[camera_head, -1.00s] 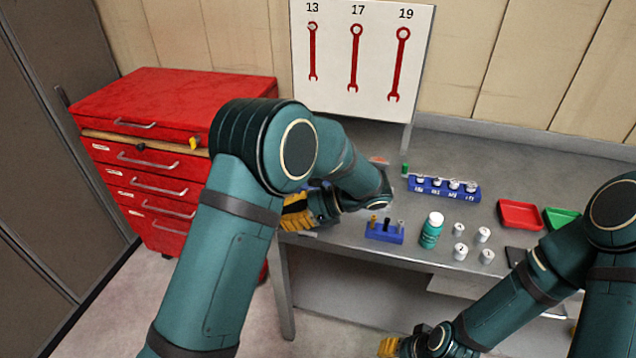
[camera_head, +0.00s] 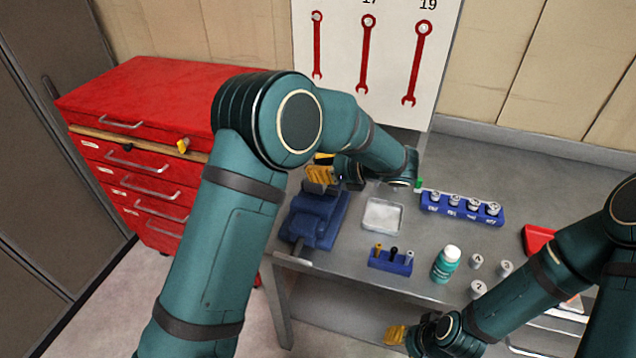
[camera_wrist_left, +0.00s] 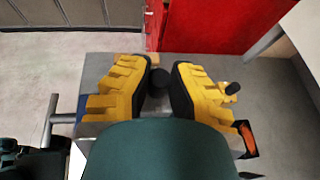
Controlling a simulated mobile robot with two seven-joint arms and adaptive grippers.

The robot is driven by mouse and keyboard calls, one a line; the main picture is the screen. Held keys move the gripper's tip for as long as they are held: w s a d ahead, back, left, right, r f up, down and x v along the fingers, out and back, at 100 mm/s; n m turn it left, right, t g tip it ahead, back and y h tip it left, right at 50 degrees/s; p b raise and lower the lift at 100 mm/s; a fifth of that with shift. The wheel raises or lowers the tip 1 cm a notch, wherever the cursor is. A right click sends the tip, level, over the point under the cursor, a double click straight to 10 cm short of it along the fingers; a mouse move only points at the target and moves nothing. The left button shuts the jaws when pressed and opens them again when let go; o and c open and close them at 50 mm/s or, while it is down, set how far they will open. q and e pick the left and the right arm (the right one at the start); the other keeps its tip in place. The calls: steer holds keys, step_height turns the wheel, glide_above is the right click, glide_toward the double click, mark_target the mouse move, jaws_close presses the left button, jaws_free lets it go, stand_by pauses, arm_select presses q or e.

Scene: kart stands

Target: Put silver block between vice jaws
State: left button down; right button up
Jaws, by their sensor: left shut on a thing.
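The blue vice (camera_head: 318,218) stands at the table's left end, with its handle bar towards the front edge. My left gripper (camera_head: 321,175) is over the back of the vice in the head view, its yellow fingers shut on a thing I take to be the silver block. The block itself is hidden by the fingers and arm. In the left wrist view the fingers (camera_wrist_left: 160,90) stand apart with a dark round thing between them; I cannot tell what it is. My right gripper (camera_head: 396,335) is low in front of the table, and its opening is unclear.
A shallow clear tray (camera_head: 382,215) is right of the vice. A small blue holder (camera_head: 390,261), a green bottle (camera_head: 446,263), white cylinders (camera_head: 478,289) and a long blue rack (camera_head: 462,208) lie further right. A red drawer cabinet (camera_head: 150,150) stands left.

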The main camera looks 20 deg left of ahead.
arm_select(q)
steer(key=shift+f, duration=2.1)
steer(key=shift+f+b, duration=0.1)
steer(key=shift+b, duration=0.2)
steer(key=c, duration=1)
jaws_free()
steer(key=shift+c, duration=0.2)
steer(key=p+v, duration=0.1)
steer(key=v, duration=1.1)
